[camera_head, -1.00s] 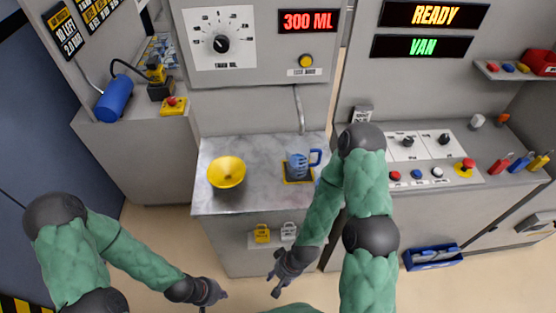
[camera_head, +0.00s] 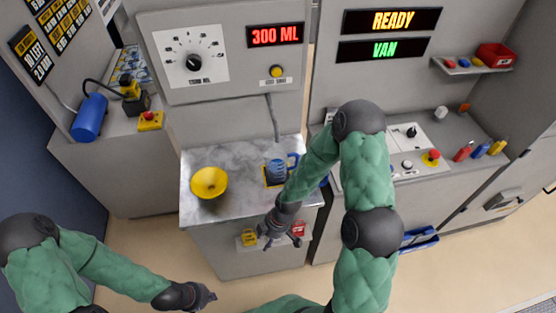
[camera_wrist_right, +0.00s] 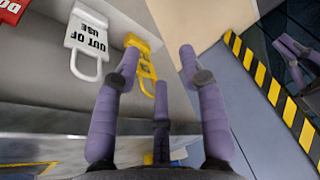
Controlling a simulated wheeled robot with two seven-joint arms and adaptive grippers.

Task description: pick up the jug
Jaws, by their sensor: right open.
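The jug (camera_head: 276,168) is blue with a handle on its right side. It stands upright under the spout, on a yellow-edged pad on the marble counter (camera_head: 225,160). My right forearm passes close to its right side in the head view. My right gripper (camera_head: 268,242) is open and empty, at the counter's front edge, below and apart from the jug. The right wrist view shows its spread fingers (camera_wrist_right: 158,65) with nothing between them; the jug is not visible there. My left gripper (camera_head: 208,296) is low at the front left, away from the counter; its fingers are too small to read.
A yellow funnel-like bowl (camera_head: 209,183) stands left of the jug. A yellow tag (camera_head: 249,238) and a red one (camera_head: 298,229) hang on the counter front, beside my right gripper. The spout (camera_head: 273,118) comes down above the jug.

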